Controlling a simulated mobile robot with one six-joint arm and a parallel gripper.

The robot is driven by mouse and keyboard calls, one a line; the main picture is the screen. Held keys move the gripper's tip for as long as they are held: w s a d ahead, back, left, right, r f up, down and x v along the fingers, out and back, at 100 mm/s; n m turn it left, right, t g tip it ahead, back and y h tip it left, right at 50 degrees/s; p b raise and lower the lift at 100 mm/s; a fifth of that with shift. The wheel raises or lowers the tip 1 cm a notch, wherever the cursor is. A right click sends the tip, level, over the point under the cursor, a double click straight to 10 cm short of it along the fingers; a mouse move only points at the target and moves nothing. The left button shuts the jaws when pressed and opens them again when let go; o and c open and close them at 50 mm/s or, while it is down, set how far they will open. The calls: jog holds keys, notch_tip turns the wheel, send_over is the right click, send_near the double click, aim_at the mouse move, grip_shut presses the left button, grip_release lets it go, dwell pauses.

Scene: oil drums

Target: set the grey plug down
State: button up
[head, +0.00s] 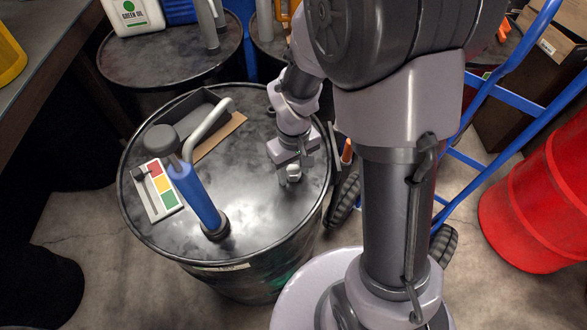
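My gripper (289,176) is at the right side of the near black drum's top (252,205), pointing down. It appears shut on a small light grey piece, the grey plug (294,171), at or just above the drum top. The fingers partly hide the plug, and I cannot tell whether it touches the surface.
A blue hand pump (194,196) with a grey spout stands on the drum. Beside it lie a red, yellow and green panel (161,189) and a dark open box (196,118). A blue hand truck (510,95) and a red drum (545,200) stand at right.

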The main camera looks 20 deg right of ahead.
notch_tip(320, 180, up, 12)
jog(key=p, duration=0.5)
notch_tip(320, 180, up, 12)
jog(key=m+t+y, duration=0.1)
jog(key=m+t, duration=0.2)
jog(key=m, duration=0.1)
send_over(293, 170)
jog(key=s+a, duration=0.2)
jog(key=s, duration=0.5)
jog(key=s+a+r+m+t+y, duration=0.1)
jog(key=s+r+m+t, duration=0.1)
jog(key=s, duration=0.3)
jog(key=shift+s+a+r+m+t, duration=0.4)
jog(key=shift+r, duration=0.25)
